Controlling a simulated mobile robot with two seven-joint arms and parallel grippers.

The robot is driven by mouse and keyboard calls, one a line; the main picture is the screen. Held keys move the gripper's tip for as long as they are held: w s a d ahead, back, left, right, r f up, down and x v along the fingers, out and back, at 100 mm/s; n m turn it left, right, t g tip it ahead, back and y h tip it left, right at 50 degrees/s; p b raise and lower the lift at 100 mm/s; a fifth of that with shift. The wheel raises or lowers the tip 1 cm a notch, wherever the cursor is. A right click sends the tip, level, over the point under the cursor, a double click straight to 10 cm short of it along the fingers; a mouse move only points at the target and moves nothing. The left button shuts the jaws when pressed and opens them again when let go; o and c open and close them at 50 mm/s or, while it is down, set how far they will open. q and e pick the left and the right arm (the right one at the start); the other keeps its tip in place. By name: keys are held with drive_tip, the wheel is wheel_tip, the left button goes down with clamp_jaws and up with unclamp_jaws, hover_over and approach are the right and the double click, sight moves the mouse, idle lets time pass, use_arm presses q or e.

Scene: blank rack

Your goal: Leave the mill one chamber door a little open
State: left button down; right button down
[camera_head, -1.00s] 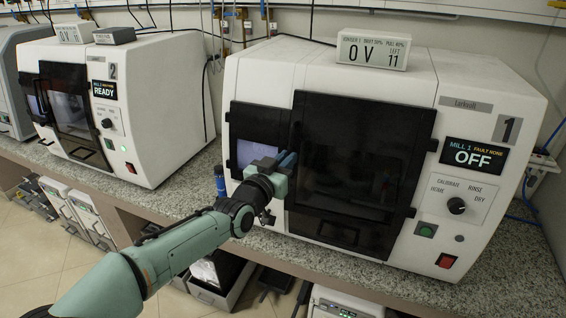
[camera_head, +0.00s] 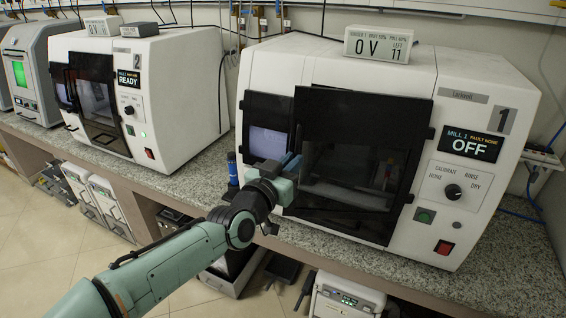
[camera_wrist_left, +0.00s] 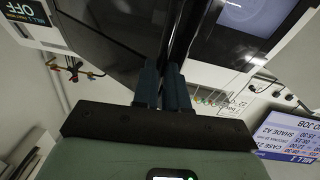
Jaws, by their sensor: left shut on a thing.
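The mill one chamber door (camera_head: 345,222) is a dark see-through panel with a black frame, on the white mill marked 1 (camera_head: 468,120). Its hinges are on the right. Its left edge appears to stand a little out from the mill's front; the gap's exact size is unclear. My left gripper (camera_head: 291,163) is at this left edge, about mid-height. In the left wrist view, its two blue fingers (camera_wrist_left: 163,86) are shut on a thin dark upright part of the door (camera_wrist_left: 182,40). The grip hides that part of the edge. My right gripper is not in view.
The mill's sign (camera_head: 470,145) reads OFF, above a knob, a green button and a red switch. A small screen (camera_head: 268,142) is left of the door. A blue bottle (camera_head: 232,168) stands near my wrist. Mill two (camera_head: 130,90) is further left on the speckled counter (camera_head: 330,248).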

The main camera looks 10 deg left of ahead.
use_arm(q)
drive_tip(key=shift+s+d+f, duration=0.1)
drive_tip(key=shift+d, duration=0.45)
drive_tip(key=c, duration=1.5)
unclamp_jaws()
drive_tip(key=o, duration=0.3)
drive_tip(key=shift+d, duration=0.2)
drive_tip(key=shift+o, duration=0.2)
drive_tip(key=shift+a, duration=0.2)
drive_tip(key=shift+a, duration=0.1)
drive_tip(key=b+v, duration=0.3)
drive_tip(key=v, duration=1)
